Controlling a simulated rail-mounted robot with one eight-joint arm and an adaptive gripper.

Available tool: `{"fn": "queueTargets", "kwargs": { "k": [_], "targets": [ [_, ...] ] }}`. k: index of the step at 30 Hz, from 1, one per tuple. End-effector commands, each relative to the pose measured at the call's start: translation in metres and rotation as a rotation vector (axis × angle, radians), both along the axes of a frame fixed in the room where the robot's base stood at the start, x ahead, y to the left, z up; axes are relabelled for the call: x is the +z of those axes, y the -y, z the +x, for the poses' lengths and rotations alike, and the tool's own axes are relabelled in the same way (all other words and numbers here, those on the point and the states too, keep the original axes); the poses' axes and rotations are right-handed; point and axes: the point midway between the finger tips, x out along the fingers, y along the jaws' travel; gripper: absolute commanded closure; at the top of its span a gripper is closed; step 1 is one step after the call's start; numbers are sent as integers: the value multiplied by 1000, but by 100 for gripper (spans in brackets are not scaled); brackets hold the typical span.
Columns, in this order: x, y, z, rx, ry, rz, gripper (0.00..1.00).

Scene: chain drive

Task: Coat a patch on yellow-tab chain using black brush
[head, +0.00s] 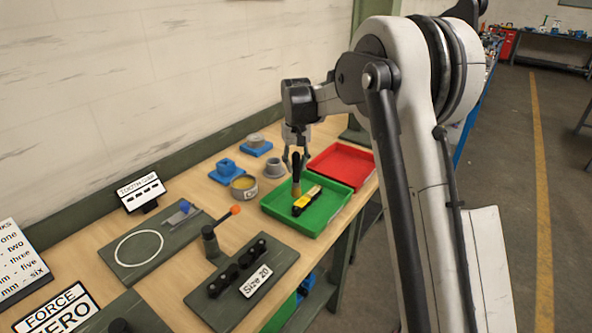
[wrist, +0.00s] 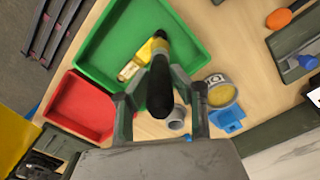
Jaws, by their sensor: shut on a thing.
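My gripper (head: 295,150) is shut on the black brush (head: 297,168) and holds it upright, bristles down, over the green tray (head: 338,212). In the wrist view the dark handle of the brush (wrist: 160,88) stands between my two fingers. A yellow, black and white item (head: 306,202) lies in the green tray just beside the brush's lower end; whether they touch, I cannot tell. A round grey pot with yellow contents (head: 243,186) stands left of the tray and also shows in the wrist view (wrist: 221,93). I cannot make out a yellow-tab chain for certain.
An empty-looking red tray (head: 345,163) adjoins the green one. Blue blocks with grey parts (head: 226,172) and a grey ring part (head: 274,169) stand left of the trays. An orange-tipped lever (head: 234,210) rises near the "Size 20" board (head: 256,281). A wall runs behind the bench.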

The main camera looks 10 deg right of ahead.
Motion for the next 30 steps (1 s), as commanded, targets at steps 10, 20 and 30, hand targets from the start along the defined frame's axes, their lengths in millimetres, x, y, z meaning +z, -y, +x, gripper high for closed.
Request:
{"fn": "queueTargets", "kwargs": {
  "k": [10,20,30],
  "targets": [
    [27,0,0,0,0,0,100],
    [27,0,0,0,0,0,100],
    [26,1,3,2,0,0,100]
  ]
}}
